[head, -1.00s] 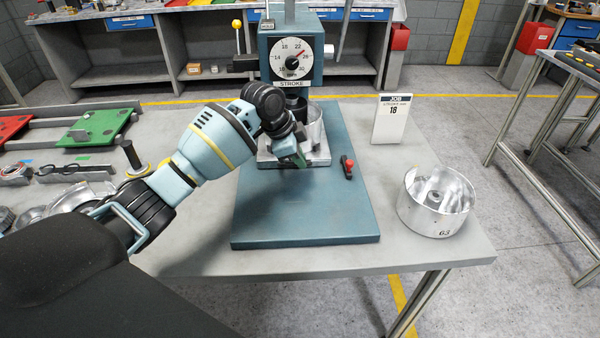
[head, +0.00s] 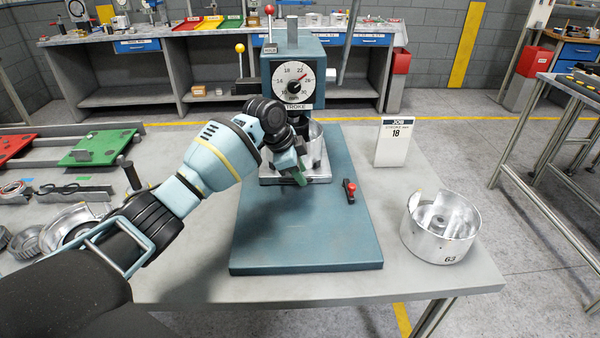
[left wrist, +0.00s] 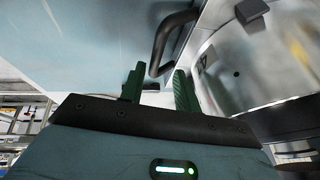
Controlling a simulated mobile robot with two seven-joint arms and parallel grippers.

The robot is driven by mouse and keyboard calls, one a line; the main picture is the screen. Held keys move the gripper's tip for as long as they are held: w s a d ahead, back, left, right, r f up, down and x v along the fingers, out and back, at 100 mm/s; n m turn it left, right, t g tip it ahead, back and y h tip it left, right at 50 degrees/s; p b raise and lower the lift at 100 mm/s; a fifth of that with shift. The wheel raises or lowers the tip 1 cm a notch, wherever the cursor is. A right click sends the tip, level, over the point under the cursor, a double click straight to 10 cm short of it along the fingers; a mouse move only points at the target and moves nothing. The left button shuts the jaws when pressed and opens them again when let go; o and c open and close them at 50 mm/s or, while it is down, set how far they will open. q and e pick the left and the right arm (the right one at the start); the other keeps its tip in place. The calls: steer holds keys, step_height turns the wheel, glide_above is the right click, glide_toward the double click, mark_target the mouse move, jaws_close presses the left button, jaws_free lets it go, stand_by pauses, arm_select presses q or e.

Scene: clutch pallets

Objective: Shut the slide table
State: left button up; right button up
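The slide table (head: 318,176) is a silver plate at the foot of the blue press (head: 292,66), and a metal clutch drum (head: 317,150) stands on it. My left gripper (head: 303,177) is at the plate's front edge and hides part of it. In the left wrist view its two green fingers (left wrist: 158,88) are apart. A dark bent handle (left wrist: 163,40) shows just beyond and between them; I cannot tell whether they touch it. The drum's shiny wall (left wrist: 240,60) is at the right there. My right gripper is not in view.
A small red-knobbed lever (head: 349,191) is on the blue base plate (head: 305,245), right of the gripper. A job card (head: 394,143) and a drum marked 63 (head: 441,228) stand further right. Loose parts and a green tray (head: 98,148) are at left. The base plate's front is clear.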

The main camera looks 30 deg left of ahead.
arm_select(q)
steer(key=shift+s+d, duration=0.1)
steer(key=v, duration=0.7)
steer(key=shift+r+p, duration=0.35)
steer(key=shift+f, duration=0.1)
stand_by(0.3)
